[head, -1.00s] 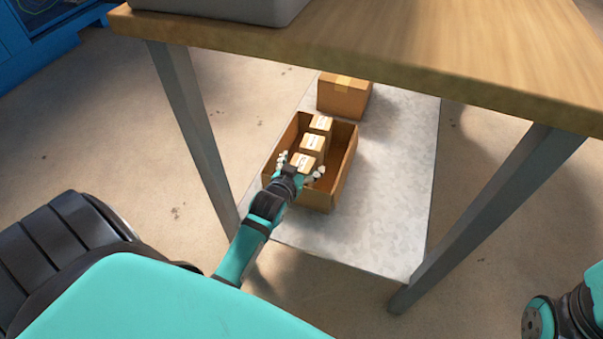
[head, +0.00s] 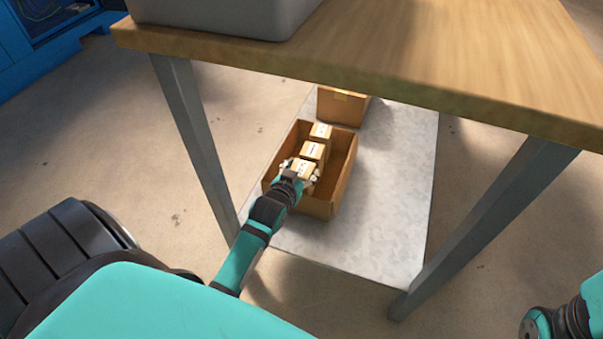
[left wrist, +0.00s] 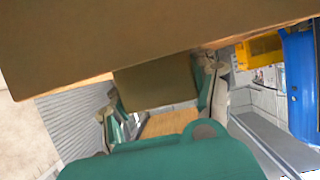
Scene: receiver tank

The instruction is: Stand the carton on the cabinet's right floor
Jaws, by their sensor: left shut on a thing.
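Three small light-brown cartons with white labels stand in a row inside an open cardboard box on the low shelf. My left gripper (head: 299,178) is inside the near end of this box, shut on the nearest carton (head: 304,168). The middle carton (head: 313,151) and the far carton (head: 321,130) stand just beyond it. In the left wrist view the held carton (left wrist: 155,82) shows as a brown block between the fingers. My right gripper is out of view; only part of that arm shows at the lower right. I cannot make out a cabinet for certain.
The open box (head: 341,176) rests on a grey metal shelf (head: 395,190) under a wooden tabletop (head: 430,60). A closed cardboard box (head: 341,107) stands behind it. Grey table legs flank the shelf, whose right side is clear. A grey bin (head: 225,15) sits on the tabletop.

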